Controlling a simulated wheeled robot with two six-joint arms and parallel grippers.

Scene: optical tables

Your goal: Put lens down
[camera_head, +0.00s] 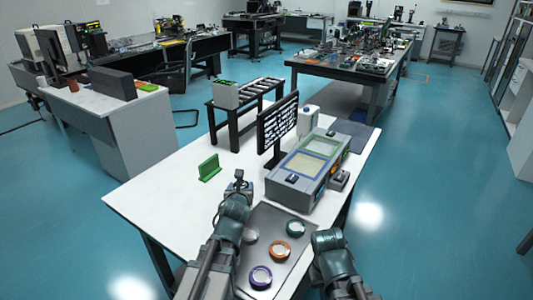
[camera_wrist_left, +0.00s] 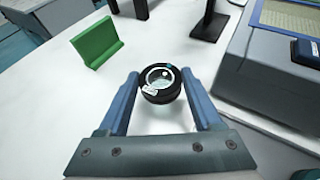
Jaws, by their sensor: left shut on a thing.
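My left gripper (camera_wrist_left: 160,90) is shut on a black-rimmed round lens (camera_wrist_left: 161,75), which sits between its two blue fingers. In the head view, my left gripper (camera_head: 239,186) is over the white table (camera_head: 165,190), just right of a green upright block (camera_head: 209,168). The block also shows in the left wrist view (camera_wrist_left: 97,43). I cannot tell whether the lens touches the table. My right arm comes in at the bottom right of the head view; its fingertips cannot be made out.
A grey tray (camera_head: 236,275) holds several round lenses, with orange (camera_head: 280,251) and purple (camera_head: 261,276) rims among them. A grey device (camera_head: 290,190) with two windows stands right of my left gripper, a black screen (camera_head: 277,127) behind it. The table's left part is clear.

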